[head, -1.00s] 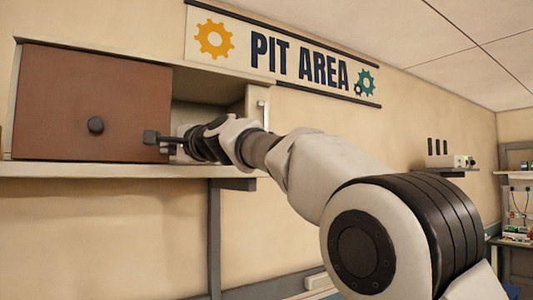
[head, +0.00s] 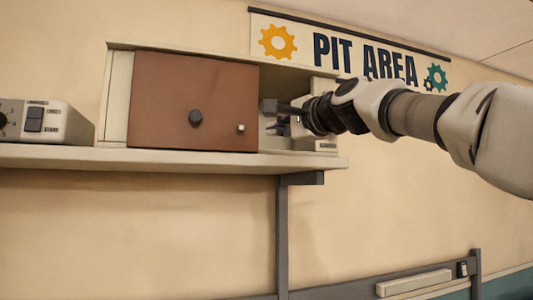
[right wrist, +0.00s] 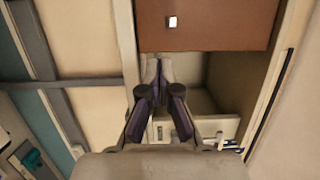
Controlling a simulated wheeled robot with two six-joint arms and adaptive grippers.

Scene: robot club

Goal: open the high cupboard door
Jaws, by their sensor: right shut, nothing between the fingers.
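The high cupboard (head: 118,95) is a pale box on a wall shelf. Its brown door panel (head: 160,90) covers the left and middle part and carries a dark round knob (head: 195,118) and a small pale square piece (head: 240,128). The right part of the cupboard stands uncovered, partly hidden behind my arm. My right gripper (head: 278,106) is shut and empty, its tips pointing left beside the door's right edge. In the right wrist view the shut fingers (right wrist: 160,72) lie near the brown door's edge (right wrist: 210,35); contact cannot be told. My left gripper is not in view.
The shelf (head: 150,160) runs under the cupboard on a dark bracket (head: 283,220). A grey-white device (head: 60,120) stands left on the shelf. A pale unit (right wrist: 215,127) shows in the uncovered part. The PIT AREA sign (head: 345,48) hangs above.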

